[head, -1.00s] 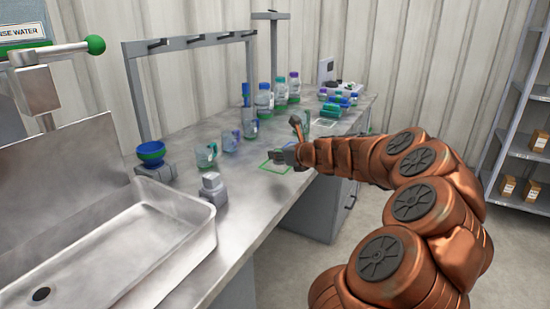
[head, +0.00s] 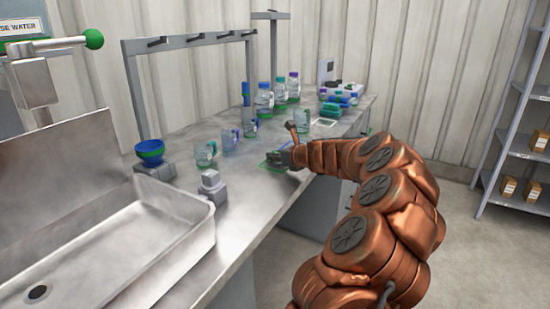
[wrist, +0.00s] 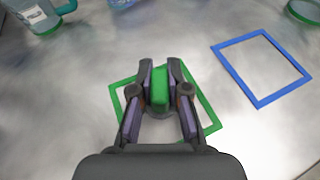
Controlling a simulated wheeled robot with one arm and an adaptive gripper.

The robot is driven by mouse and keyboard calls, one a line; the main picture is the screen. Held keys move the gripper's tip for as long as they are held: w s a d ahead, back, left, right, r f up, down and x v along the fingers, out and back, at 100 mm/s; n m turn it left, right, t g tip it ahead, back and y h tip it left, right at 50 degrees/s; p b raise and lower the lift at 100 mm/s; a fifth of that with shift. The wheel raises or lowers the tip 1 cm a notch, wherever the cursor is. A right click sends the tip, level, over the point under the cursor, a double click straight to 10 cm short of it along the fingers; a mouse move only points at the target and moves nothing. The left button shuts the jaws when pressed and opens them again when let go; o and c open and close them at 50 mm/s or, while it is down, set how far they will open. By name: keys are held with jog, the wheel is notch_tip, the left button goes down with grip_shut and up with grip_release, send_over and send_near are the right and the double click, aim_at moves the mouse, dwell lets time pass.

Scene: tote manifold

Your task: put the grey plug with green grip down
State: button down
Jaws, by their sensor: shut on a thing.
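The grey plug with green grip (wrist: 160,88) is between my fingers in the wrist view; its green grip faces up and its grey base shows a little below. My gripper (wrist: 160,68) is shut on the grip. A green square outline (wrist: 208,108) on the steel bench lies around and below the plug in the picture. I cannot tell whether the plug touches the bench. In the head view my gripper (head: 280,157) is low over the bench at the green outline (head: 266,167), and the plug is hard to make out.
A blue square outline (wrist: 235,78) lies to the right in the wrist view, empty. A clear mug (head: 206,153), more mugs and several bottles (head: 263,100) stand along the bench. A grey block-like fitting (head: 212,188) and a sink (head: 185,225) are nearer. A rack (head: 190,40) stands behind.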

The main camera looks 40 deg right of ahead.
jog(key=c, duration=1.2)
grip_release()
jog(key=shift+o, duration=0.2)
jog(key=shift+s+r, duration=0.1)
jog(key=shift+r, duration=0.05)
jog(key=p+v, duration=0.1)
jog(key=v, duration=0.9)
jog(key=shift+s+r, duration=0.15)
jog(key=shift+s+a+r, duration=0.1)
jog(key=shift+s+r, duration=0.1)
jog(key=shift+s, duration=0.45)
jog(key=shift+r, duration=0.1)
